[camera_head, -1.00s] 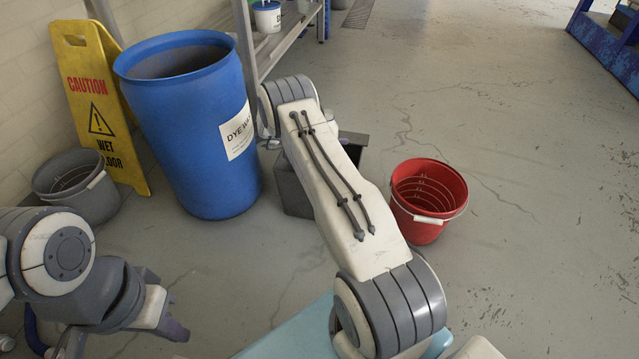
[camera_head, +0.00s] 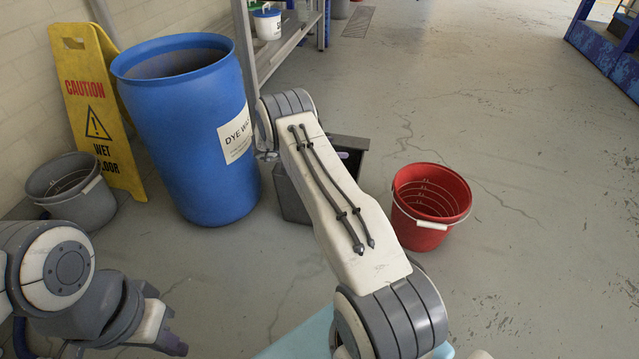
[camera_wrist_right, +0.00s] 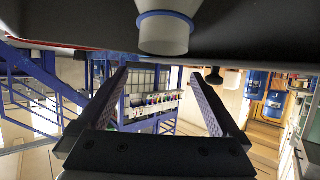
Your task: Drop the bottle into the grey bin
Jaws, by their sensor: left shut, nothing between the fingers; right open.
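A grey rectangular bin (camera_head: 290,197) stands on the floor behind my right forearm, which hides its middle. A small pale thing (camera_head: 343,155) shows in its opening, too little of it to identify. In the right wrist view, a whitish cylindrical thing with a blue ring (camera_wrist_right: 165,33) is close at the top, beyond the fingers. It may be the bottle; I cannot tell for sure. My right gripper (camera_wrist_right: 158,76) is open with nothing between its fingers; my arm hides most of it in the head view. My left gripper (camera_head: 168,338) is shut and empty at lower left.
A blue drum (camera_head: 190,150) stands left of the bin, with a yellow caution sign (camera_head: 95,110) and a round grey bucket (camera_head: 75,190) further left. A red bucket (camera_head: 430,208) stands right of the bin. The floor at right is clear.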

